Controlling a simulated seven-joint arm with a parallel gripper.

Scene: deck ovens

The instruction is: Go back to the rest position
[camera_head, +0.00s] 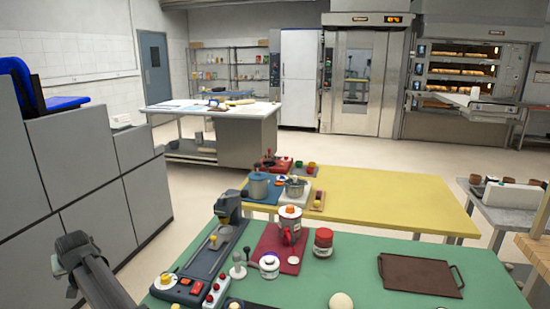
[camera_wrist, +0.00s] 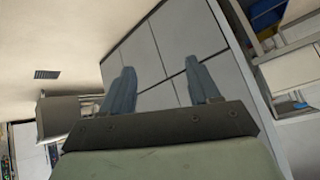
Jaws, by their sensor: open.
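In the wrist view, my gripper (camera_wrist: 160,66) has its two grey fingers spread well apart. Nothing is between them. Beyond the fingers are grey panels, seen tilted, with no object close to the fingertips. In the head view, a dark part of my arm (camera_head: 88,268) shows at the lower left, left of the green table (camera_head: 375,243) and apart from the things on it. The fingers cannot be made out in that view.
Grey cabinets (camera_head: 75,165) stand along the left. On the green table are a dark machine (camera_head: 212,260), a red-and-white canister (camera_head: 290,226), a red jar (camera_head: 323,242) and a brown tray (camera_head: 420,275). A yellow table (camera_head: 390,200) with pots stands behind. Open floor lies between cabinets and tables.

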